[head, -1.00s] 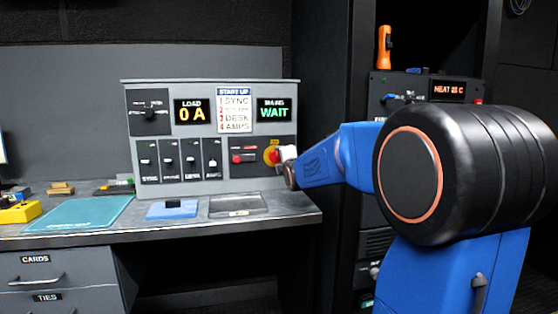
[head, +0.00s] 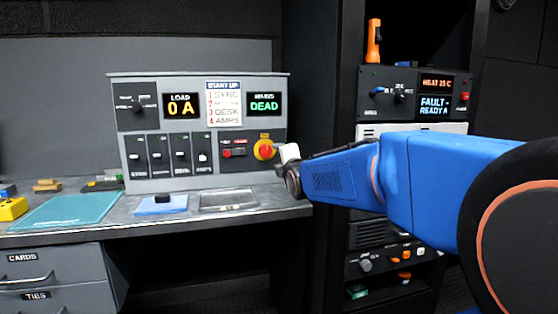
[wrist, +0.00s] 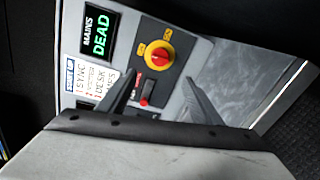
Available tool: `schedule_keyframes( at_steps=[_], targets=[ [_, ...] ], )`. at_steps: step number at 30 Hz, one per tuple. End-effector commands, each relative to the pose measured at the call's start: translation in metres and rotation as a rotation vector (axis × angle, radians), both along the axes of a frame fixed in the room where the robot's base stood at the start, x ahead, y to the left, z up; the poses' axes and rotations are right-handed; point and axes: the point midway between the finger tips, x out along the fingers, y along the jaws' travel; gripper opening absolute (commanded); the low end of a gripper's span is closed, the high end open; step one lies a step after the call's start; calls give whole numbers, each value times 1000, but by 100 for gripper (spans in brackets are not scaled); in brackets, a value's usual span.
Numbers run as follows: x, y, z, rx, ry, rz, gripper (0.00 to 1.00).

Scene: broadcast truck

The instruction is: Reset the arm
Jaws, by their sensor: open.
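My gripper (wrist: 158,84) is open and empty in the wrist view, its two dark fingers apart. They point toward the panel around the red lever switch (wrist: 146,96) and below the red-and-yellow rotary knob (wrist: 158,56); I cannot tell whether they touch anything. In the head view my gripper (head: 289,155) is just right of the knob (head: 265,149), its fingers mostly hidden. The grey control panel (head: 195,109) stands on the desk. Its mains display (head: 265,104) reads DEAD and its load display (head: 181,106) reads 0 A.
A rack (head: 390,75) stands at the right; one screen (head: 434,106) reads FAULT - READY A. The desk (head: 115,228) carries a teal mat (head: 70,211), a blue pad (head: 162,205) and a shallow tray (head: 229,200). A drawer (head: 30,272) is labelled CARDS.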

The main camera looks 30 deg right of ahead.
Motion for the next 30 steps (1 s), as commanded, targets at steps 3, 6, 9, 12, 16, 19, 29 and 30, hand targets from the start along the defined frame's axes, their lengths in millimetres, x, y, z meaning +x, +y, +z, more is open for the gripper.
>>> schedule_keyframes(
  at_steps=[3,6,9,12,16,19,29,30],
  targets=[
    [0,0,0,0,0,0,59],
    [0,0,0,0,0,0,59],
    [0,0,0,0,0,0,59],
    [0,0,0,0,0,0,59],
    [-4,4,-4,33,8,2,59],
    [-17,17,-18,137,39,1,59],
    [-121,93,-117,798,259,-135,59],
    [-136,102,-129,873,286,-168,59]
  ],
)
